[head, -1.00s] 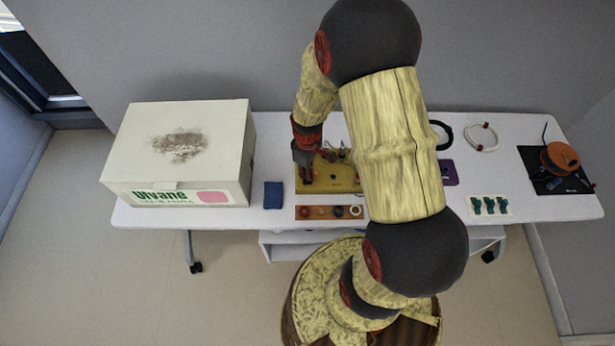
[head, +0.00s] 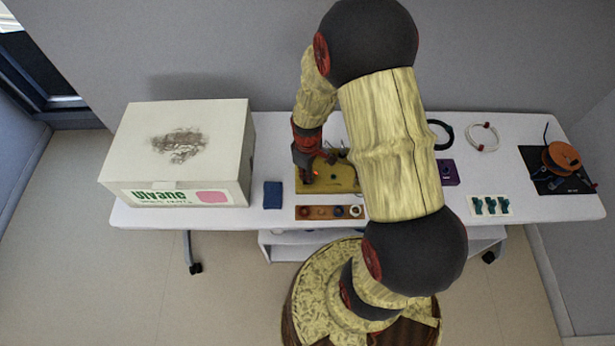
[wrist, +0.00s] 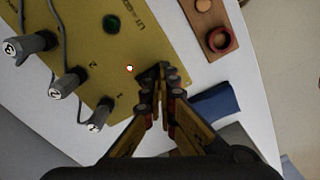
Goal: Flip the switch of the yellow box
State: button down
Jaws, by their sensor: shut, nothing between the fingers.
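The yellow box (head: 345,185) lies on the white table, partly behind my arm in the head view. My gripper (head: 304,180) is shut and empty at the box's left end. In the wrist view, the fingertips of my gripper (wrist: 160,74) meet over the box's edge, close to the red light. I cannot make out the switch; the fingers may cover it.
A large white carton (head: 180,155) and a blue block (head: 273,195) stand to the left. A brown strip with rings (head: 330,212) lies in front of the box. A purple piece (head: 447,173), a green-part card (head: 490,205) and an orange spool (head: 560,157) are to the right.

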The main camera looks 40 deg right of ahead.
jog(key=shift+f, duration=0.3)
jog(key=shift+r+p, duration=2.6)
jog(key=shift+r, duration=0.95)
